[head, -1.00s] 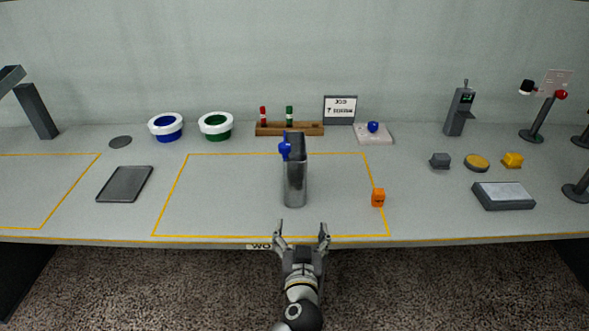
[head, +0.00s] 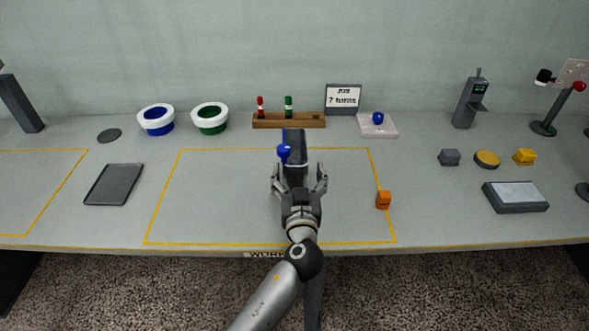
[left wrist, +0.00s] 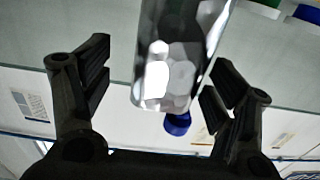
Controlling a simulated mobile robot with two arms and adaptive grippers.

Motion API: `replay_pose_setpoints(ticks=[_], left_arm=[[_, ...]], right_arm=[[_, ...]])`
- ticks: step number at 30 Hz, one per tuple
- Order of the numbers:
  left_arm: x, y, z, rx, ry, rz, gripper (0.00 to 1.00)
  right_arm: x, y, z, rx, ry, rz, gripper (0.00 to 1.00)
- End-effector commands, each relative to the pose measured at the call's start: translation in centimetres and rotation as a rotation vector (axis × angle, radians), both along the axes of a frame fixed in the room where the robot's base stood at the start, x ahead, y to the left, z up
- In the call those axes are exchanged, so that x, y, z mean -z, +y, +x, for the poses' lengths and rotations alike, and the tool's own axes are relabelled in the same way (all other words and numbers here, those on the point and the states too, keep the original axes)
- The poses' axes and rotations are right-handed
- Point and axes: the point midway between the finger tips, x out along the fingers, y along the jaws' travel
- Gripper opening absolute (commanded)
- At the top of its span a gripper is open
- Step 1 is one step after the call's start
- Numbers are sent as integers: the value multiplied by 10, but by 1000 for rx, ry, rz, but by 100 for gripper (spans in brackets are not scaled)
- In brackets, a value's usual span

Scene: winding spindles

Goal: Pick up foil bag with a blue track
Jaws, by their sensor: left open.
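The foil bag (head: 297,147) stands upright in the yellow-outlined area of the bench. It is silvery with a dark upper part, a blue edge at the top left and a blue knob (head: 284,153). My left gripper (head: 299,170) is open at its near side and hides its lower part. In the left wrist view, the shiny bag (left wrist: 180,55) shows between the open fingers of my left gripper (left wrist: 155,85), with a gap on both sides. The blue knob (left wrist: 177,123) also shows there. My right gripper is out of view.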

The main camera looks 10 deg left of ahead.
Motion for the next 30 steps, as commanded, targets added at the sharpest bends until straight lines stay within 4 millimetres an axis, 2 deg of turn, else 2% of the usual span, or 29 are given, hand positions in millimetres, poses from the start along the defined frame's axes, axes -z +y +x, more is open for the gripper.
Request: replay_pose_setpoints(ticks=[5, 10, 15, 24, 26, 30], left_arm=[[-2, 4, 12, 0, 0, 3, 80], [-1, 13, 33, -2, 1, 3, 80], [2, 14, 49, 0, 1, 2, 80], [3, 15, 52, 0, 1, 0, 80], [3, 15, 52, 0, 1, 0, 75], [3, 15, 52, 0, 1, 0, 57]], right_arm=[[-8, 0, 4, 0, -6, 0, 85], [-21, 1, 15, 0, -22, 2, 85], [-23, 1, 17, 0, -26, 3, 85], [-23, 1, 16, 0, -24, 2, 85], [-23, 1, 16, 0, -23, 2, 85], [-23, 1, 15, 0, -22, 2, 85]])
